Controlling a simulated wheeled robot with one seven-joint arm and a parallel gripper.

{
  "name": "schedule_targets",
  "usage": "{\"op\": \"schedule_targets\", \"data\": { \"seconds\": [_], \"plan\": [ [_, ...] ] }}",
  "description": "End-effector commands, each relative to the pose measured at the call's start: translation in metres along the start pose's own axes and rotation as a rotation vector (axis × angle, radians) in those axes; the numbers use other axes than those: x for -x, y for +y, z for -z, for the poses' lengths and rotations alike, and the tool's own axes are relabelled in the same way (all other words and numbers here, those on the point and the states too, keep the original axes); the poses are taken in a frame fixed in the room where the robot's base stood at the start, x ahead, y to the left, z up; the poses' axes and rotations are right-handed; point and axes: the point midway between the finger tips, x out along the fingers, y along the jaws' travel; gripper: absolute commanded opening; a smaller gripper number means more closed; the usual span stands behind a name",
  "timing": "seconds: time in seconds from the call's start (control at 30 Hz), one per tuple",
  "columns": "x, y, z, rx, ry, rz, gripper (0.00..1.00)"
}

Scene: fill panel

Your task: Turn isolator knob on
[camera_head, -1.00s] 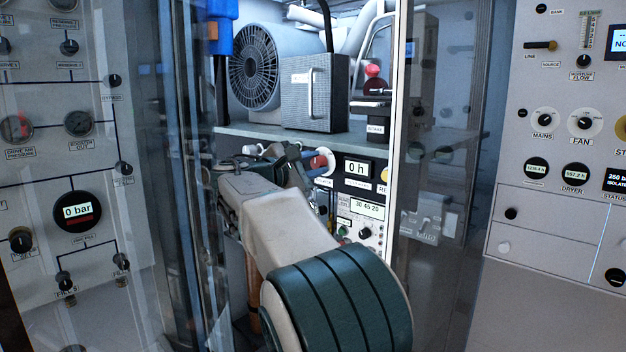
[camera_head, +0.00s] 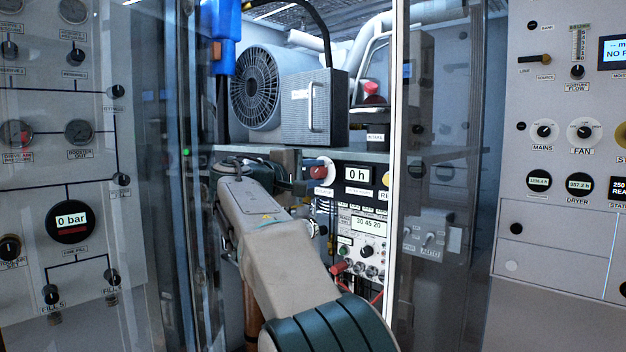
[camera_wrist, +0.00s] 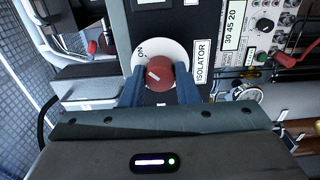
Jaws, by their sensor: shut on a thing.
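The isolator knob is red and round with a short white mark. In the wrist view the knob (camera_wrist: 160,74) sits on a white round plate (camera_wrist: 176,48) with "ON" printed at its upper left; the white mark points to the upper left, towards "ON". The "ISOLATOR" label (camera_wrist: 202,61) is beside it. My gripper (camera_wrist: 160,88) has its two blue fingers on either side of the knob and is shut on it. In the head view the knob (camera_head: 319,172) shows at the panel's left edge, with my gripper (camera_head: 303,174) reaching it from the left, partly hiding the plate.
A grey shelf (camera_head: 348,153) above my gripper bears a fan and a grey box (camera_head: 312,107). A glass door (camera_head: 432,150) stands at the right of the opening. A status display (camera_head: 619,189) is at the far right.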

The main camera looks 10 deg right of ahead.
Motion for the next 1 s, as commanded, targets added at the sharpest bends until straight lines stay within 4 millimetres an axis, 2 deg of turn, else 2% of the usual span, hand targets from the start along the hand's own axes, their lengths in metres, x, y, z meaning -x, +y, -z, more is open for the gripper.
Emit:
{"op": "schedule_targets", "data": {
  "seconds": [0.53, 0.57, 0.6, 0.63, 1.0],
  "plan": [
    [0.0, -0.0003, 0.0001, -0.025, 0.0, 0.001, 0.05],
    [0.0, -0.0003, 0.0001, -0.024, 0.0, 0.001, 0.34],
    [0.0001, -0.0003, 0.0002, -0.024, 0.0, 0.001, 0.45],
    [0.0001, -0.0003, 0.0001, -0.024, 0.0, 0.001, 0.5],
    [0.0059, -0.0005, 0.0003, -0.023, 0.001, 0.001, 0.5]
  ]
}}
